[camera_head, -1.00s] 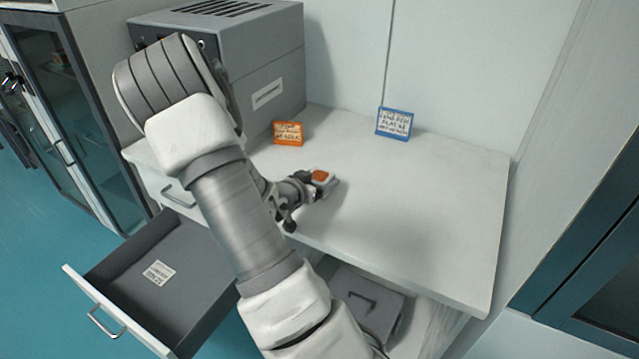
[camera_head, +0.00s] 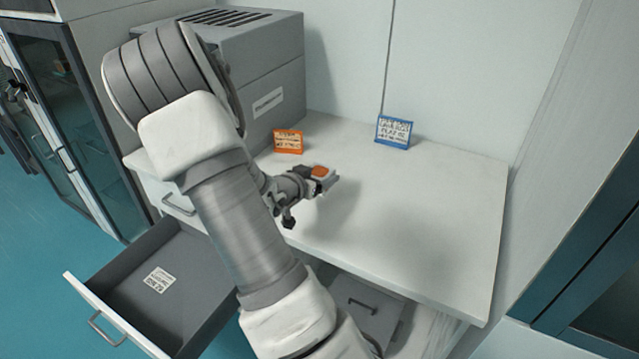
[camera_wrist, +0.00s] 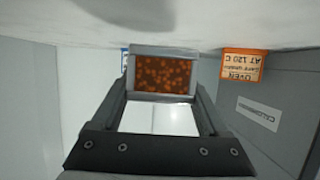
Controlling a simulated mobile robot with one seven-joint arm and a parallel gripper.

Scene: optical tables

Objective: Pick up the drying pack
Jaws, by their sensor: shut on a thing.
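The drying pack (camera_head: 320,172) is a small block with an orange, speckled face and a pale rim. In the wrist view the drying pack (camera_wrist: 163,76) sits between the tips of my gripper's two fingers, its orange face toward the camera. My gripper (camera_head: 324,181) is shut on it and holds it over the white tabletop (camera_head: 420,210). A soft shadow lies on the tabletop to its right, and the pack looks raised off the surface. The fingers partly cover the pack's sides.
An orange sign (camera_head: 288,141) and a blue sign (camera_head: 393,130) stand at the back of the table. A grey oven-like box (camera_head: 270,75) is at back left. An open drawer (camera_head: 200,275) with a white label juts out at front left. The table's right side is clear.

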